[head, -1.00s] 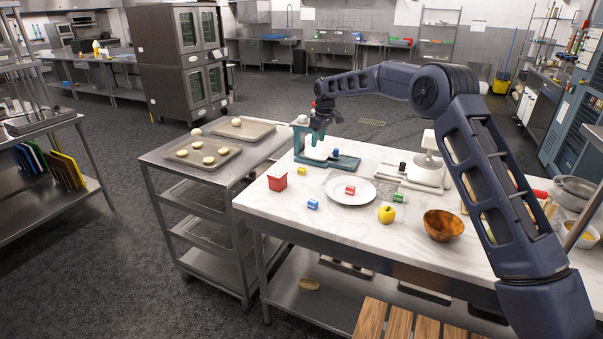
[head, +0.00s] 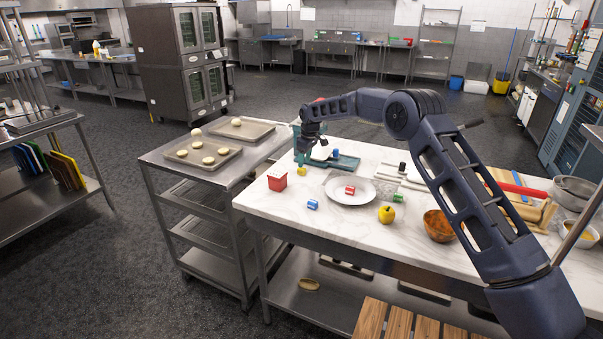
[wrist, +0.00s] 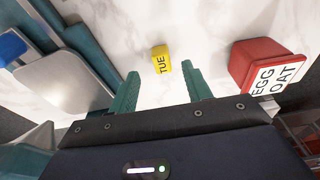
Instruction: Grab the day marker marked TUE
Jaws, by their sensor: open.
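The TUE day marker is a small yellow block (wrist: 161,60) on the white marble top, with TUE in dark letters facing the wrist camera. In the head view the yellow marker (head: 301,171) sits near the table's back left edge, partly under my gripper. My gripper (wrist: 158,80) is open and empty. Its two green fingers point toward the marker, which lies beyond the fingertips and between their lines. In the head view my gripper (head: 303,160) is above and just behind the marker.
A red container labelled EGG and OAT (wrist: 270,65) stands close right of the fingers; the head view shows it too (head: 277,183). A teal stand with a grey plate (wrist: 75,80) is at left. A white plate (head: 340,196) holds a red marker. Blue (head: 312,204) and green (head: 398,197) markers lie nearby.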

